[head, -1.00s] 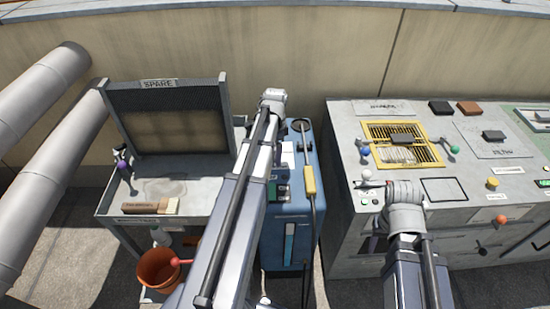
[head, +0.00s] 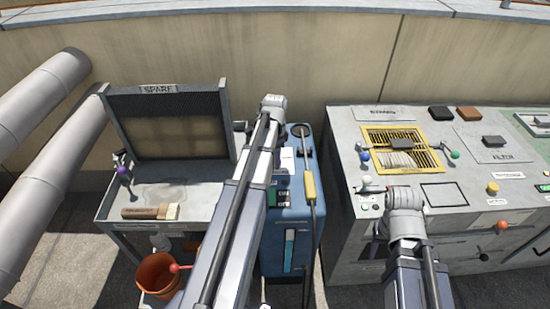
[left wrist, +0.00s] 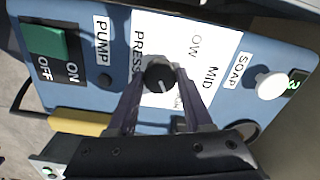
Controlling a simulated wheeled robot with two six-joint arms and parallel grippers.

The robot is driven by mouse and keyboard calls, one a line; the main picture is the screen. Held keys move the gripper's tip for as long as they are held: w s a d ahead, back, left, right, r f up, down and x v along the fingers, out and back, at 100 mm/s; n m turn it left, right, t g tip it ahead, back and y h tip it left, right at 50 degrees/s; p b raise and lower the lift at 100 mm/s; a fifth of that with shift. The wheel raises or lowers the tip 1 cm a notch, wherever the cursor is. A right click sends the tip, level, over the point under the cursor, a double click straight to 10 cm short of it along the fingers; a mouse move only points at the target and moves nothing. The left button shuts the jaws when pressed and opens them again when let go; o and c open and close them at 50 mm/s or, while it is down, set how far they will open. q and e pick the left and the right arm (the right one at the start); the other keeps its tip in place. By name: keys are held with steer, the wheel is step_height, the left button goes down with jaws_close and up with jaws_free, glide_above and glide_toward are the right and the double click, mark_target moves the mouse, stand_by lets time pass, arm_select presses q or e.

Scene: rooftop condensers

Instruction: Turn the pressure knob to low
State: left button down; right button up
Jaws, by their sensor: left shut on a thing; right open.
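The black pressure knob (left wrist: 160,75) sits on a white label plate (left wrist: 185,38) on top of the blue machine (head: 300,225). The plate reads "PRESS", part of "LOW" and "MID"; other lettering is covered by a finger. My left gripper (left wrist: 161,82) is shut on the knob, one finger on each side. A pale mark on the knob's face points toward the bottom of the left wrist view. In the head view my left arm hides the knob and those fingertips. My right gripper (head: 403,200) is open over the front-left of the grey bench, its fingers hard to make out.
The grey bench (head: 350,235) stands right; a cart with a brush (head: 150,212) and an orange bucket (head: 157,273) stand left.

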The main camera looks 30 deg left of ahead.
stand_by(0.3)
arm_select(q)
steer(key=n, duration=1.8)
steer(key=shift+n, duration=0.3)
steer(key=n, duration=0.5)
steer(key=shift+n, duration=0.3)
steer(key=shift+c, duration=1.5)
jaws_free()
